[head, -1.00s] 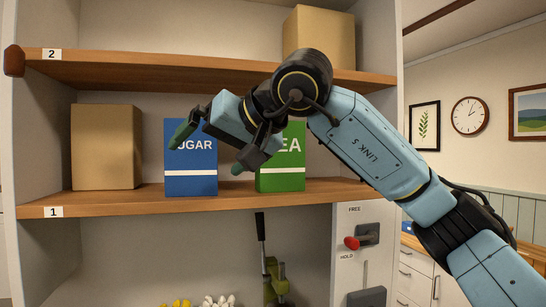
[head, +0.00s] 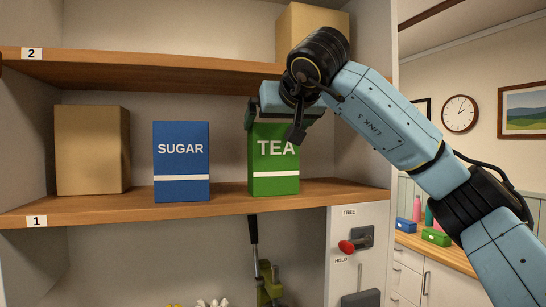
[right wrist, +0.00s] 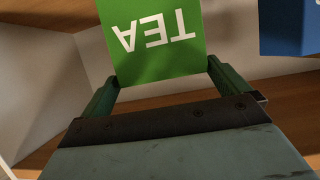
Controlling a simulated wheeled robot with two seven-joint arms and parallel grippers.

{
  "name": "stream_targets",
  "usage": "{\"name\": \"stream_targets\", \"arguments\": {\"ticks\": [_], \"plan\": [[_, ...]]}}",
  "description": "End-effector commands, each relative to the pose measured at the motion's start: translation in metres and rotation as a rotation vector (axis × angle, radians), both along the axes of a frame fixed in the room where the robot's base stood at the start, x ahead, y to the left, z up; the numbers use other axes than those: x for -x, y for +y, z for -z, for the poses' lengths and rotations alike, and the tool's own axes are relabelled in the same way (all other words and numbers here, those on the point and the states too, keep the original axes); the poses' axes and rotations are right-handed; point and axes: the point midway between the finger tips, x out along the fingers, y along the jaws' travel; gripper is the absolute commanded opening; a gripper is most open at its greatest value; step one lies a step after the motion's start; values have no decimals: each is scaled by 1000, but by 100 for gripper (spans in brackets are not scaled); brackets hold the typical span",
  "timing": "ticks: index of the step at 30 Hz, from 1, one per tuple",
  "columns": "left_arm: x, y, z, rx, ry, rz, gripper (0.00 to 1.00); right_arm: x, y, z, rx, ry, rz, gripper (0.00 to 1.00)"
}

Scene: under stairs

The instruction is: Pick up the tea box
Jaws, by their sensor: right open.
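The green tea box (head: 273,182) stands upright on shelf 1, with white TEA lettering and a white stripe. My right gripper (head: 272,124) is at the top of the tea box in the head view, covering part of its upper edge. In the right wrist view the tea box (right wrist: 152,40) shows upside down just beyond the open fingers (right wrist: 160,86), lined up between them. Whether the fingers touch it I cannot tell. My left gripper is not in view.
The blue sugar box (head: 181,178) stands left of the tea box with a gap between. A plain brown box (head: 92,150) is further left. Shelf 2 (head: 150,72) runs close above my right gripper. A panel with a red-knobbed lever (head: 346,247) is below right.

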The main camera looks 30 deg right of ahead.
Motion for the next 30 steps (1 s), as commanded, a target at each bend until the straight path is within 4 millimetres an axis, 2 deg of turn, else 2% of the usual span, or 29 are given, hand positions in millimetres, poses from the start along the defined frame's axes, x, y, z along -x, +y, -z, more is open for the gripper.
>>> {"name": "stream_targets", "arguments": {"ticks": [9, 19, 30], "plan": [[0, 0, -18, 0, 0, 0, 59, -40, -8, 16, -2, 6, 0, 100], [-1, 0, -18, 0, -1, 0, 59, -45, -10, 19, -1, 2, -1, 99], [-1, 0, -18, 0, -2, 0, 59, -45, -10, 19, -2, 3, -1, 50]]}}
